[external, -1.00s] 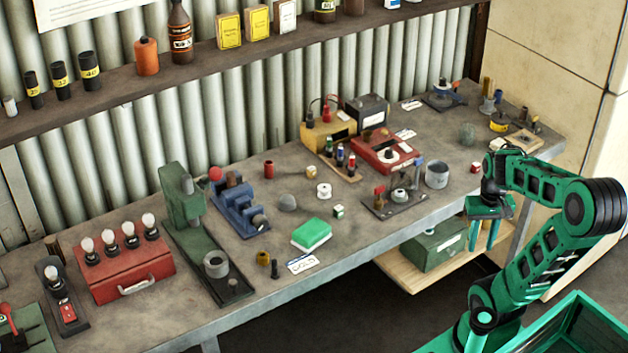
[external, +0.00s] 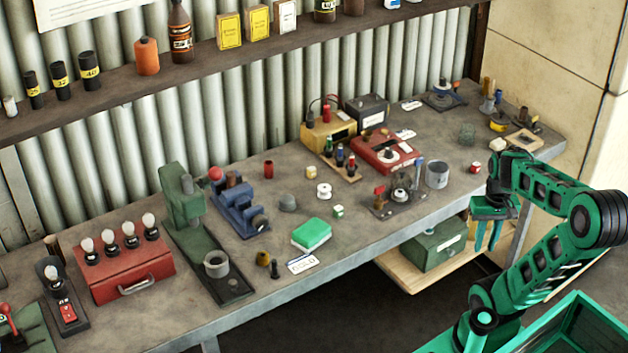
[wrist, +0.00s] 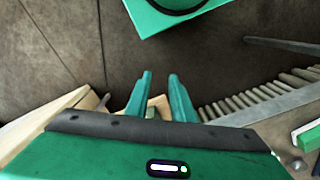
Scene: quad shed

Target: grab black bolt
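A small black bolt (external: 274,268) stands near the front edge of the workbench, right beside a short brass-coloured cylinder (external: 262,259) and left of a white label card. My gripper (external: 487,248) hangs pointing down in front of the bench's right part, far to the right of the bolt. Its two green fingers are apart with nothing between them. In the wrist view my gripper (wrist: 160,76) also shows an empty gap between the fingertips. The bolt cannot be made out in the wrist view.
A green and white block (external: 311,234) and a green vise-like stand (external: 190,215) flank the bolt. A red box with bulbs (external: 125,279) stands further left. A lower wooden shelf holds a green case (external: 436,250) near my gripper. The floor before the bench is dark and clear.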

